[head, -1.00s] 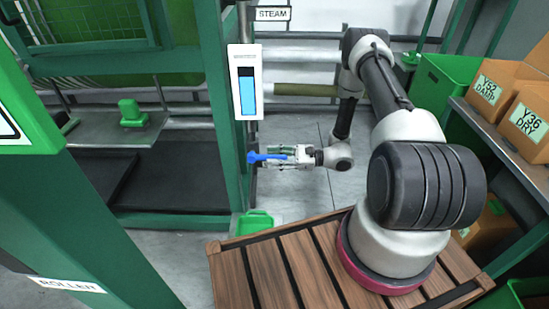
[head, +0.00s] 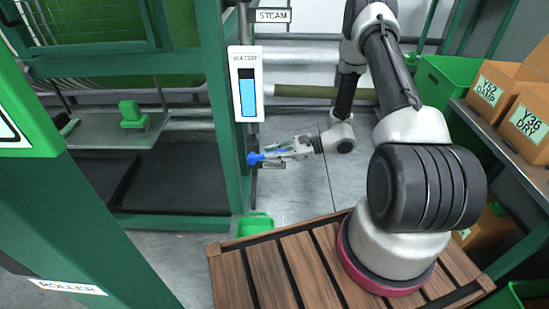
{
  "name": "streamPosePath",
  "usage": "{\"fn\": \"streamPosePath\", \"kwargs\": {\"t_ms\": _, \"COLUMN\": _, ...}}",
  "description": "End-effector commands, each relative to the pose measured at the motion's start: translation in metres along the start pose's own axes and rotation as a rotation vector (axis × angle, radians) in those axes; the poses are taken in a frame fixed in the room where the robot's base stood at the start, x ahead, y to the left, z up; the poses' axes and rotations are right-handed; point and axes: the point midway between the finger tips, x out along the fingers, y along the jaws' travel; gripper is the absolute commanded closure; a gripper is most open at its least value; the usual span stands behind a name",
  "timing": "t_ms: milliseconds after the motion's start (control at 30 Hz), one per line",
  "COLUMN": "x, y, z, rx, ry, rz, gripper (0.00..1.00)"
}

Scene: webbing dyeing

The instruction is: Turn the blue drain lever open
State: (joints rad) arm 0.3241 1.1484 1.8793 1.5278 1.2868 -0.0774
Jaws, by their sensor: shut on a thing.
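The blue drain lever (head: 256,158) is on the green machine post, below the white water gauge. Its hub is at the post and its handle points right, slightly upward, into my gripper. My gripper (head: 283,152) is shut on the lever's handle from the right, with a strip of blue showing between the fingers.
The water gauge (head: 247,84) and a STEAM sign (head: 271,15) are above the lever. A green container (head: 255,225) stands on the floor below. Shelved boxes (head: 490,92) and a green bin (head: 446,80) are at the right. The floor right of my gripper is clear.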

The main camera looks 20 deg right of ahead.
Motion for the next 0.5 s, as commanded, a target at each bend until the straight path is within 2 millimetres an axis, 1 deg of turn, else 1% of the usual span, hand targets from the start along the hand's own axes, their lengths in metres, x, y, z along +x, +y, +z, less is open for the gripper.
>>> {"fn": "streamPosePath", "kwargs": {"t_ms": 33, "x": 0.000, "y": -0.002, "z": 0.007, "rx": -0.007, "ry": 0.037, "rz": 0.008, "gripper": 1.00}}
{"fn": "streamPosePath", "kwargs": {"t_ms": 100, "x": 0.001, "y": -0.003, "z": 0.013, "rx": -0.008, "ry": 0.102, "rz": 0.022, "gripper": 1.00}}
{"fn": "streamPosePath", "kwargs": {"t_ms": 500, "x": 0.010, "y": -0.007, "z": 0.037, "rx": -0.008, "ry": 0.430, "rz": 0.088, "gripper": 1.00}}
